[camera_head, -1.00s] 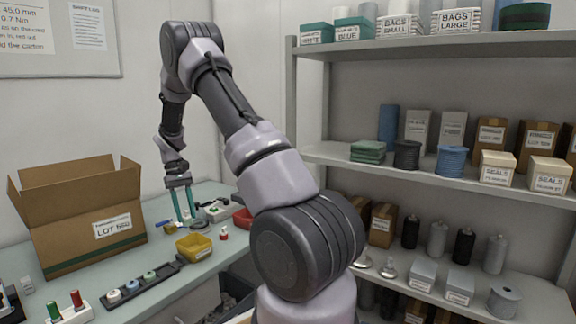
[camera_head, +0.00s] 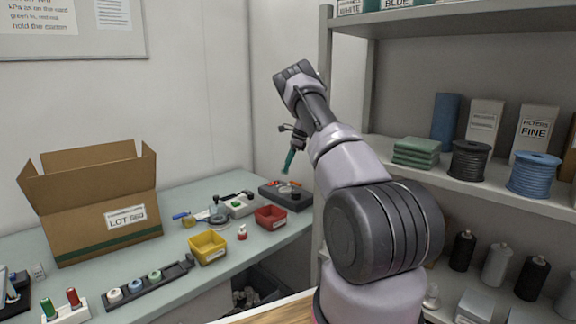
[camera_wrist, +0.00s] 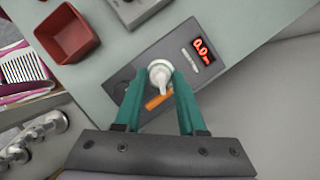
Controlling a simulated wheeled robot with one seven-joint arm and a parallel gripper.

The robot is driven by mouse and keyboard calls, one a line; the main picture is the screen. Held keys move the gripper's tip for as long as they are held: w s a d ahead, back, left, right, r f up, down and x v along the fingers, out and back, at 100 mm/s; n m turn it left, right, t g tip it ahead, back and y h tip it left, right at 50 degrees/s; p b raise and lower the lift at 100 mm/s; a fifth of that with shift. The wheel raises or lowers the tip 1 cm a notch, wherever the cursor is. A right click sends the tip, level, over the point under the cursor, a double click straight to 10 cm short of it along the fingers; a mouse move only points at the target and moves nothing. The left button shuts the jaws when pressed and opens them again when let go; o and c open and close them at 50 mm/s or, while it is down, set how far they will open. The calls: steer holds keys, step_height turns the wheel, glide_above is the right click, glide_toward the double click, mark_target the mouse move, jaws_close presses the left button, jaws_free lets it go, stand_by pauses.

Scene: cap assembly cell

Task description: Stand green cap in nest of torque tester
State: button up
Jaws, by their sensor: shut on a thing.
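My gripper (camera_wrist: 160,77) has its two teal fingers around a small whitish round piece with a short spout (camera_wrist: 159,74). I see no green on this held piece. The torque tester (camera_wrist: 122,82) is a dark box with a red lit display reading about 0.0 and an orange bar. The held piece is over the tester's left part and hides the nest; I cannot tell if they touch. In the head view my gripper (camera_head: 288,166) is above the tester (camera_head: 296,199), pointing down. A green-topped piece (camera_head: 155,275) stands at the right of the dark rail.
A red bin (camera_head: 270,217) is beside the tester, and a yellow bin (camera_head: 208,248) is nearer. A pale device (camera_head: 240,205) stands behind the red bin. A large open carton (camera_head: 90,210) fills the bench's left. Shelving (camera_head: 345,100) rises close to my arm's right.

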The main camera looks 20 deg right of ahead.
steer(key=shift+w+d+m, duration=0.2)
steer(key=shift+d+m, duration=0.1)
steer(key=shift+a+f, duration=0.1)
steer(key=shift+f, duration=3.2)
steer(key=shift+f, duration=0.25)
steer(key=shift+f, duration=0.3)
steer(key=shift+f, duration=0.1)
steer(key=o, duration=0.9)
steer(key=shift+r, duration=3.5)
